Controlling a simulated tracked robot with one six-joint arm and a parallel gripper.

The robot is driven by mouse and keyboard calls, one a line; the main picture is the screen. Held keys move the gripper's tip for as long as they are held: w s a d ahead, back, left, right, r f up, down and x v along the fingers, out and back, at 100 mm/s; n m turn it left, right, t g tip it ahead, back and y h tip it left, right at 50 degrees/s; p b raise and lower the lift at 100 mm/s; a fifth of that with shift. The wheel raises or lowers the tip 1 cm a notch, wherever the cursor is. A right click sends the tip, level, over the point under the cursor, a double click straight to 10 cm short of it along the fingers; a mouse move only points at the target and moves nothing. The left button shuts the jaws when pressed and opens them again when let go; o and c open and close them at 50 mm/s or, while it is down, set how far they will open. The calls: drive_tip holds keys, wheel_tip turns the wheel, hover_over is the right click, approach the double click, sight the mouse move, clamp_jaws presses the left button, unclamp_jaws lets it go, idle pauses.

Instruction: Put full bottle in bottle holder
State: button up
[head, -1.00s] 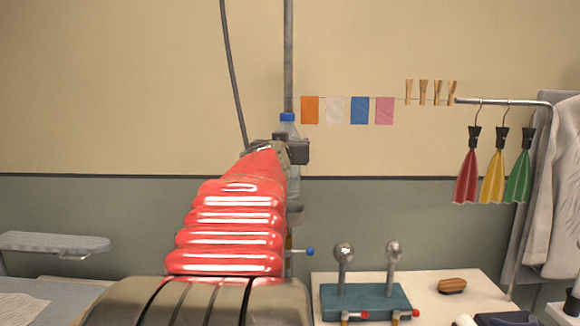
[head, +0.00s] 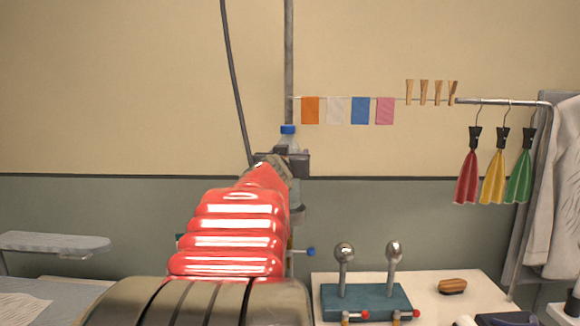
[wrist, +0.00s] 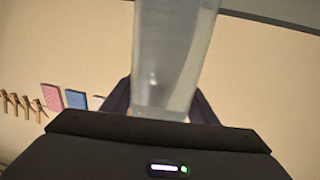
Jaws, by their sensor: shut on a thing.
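The bottle is clear with a blue cap and stands upright in the head view (head: 288,130). My gripper (head: 292,163) is shut on it, below the cap. In the wrist view the translucent bottle (wrist: 172,55) runs between the two dark fingers of my gripper (wrist: 163,103). A dark round part, which looks like the bottle holder (head: 298,215), shows by the vertical pole, below my gripper and mostly behind my arm. The bottle's lower end is largely hidden, so I cannot tell whether it touches the holder.
A grey pole (head: 289,60) rises behind the bottle. A blue-knobbed valve (head: 310,252) sits lower down. A teal stand (head: 365,300) with two metal balls is on the table at right. Small cloths (head: 360,110) and clothespins hang on a line, and coloured garments hang from the rail (head: 505,101).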

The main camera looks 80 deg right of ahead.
drive_tip(key=shift+f, duration=1.35)
drive_tip(key=o, duration=1.6)
drive_tip(key=shift+f, duration=0.2)
drive_tip(key=shift+r, duration=0.15)
drive_tip(key=a, duration=1.2)
drive_tip(key=shift+s, duration=0.35)
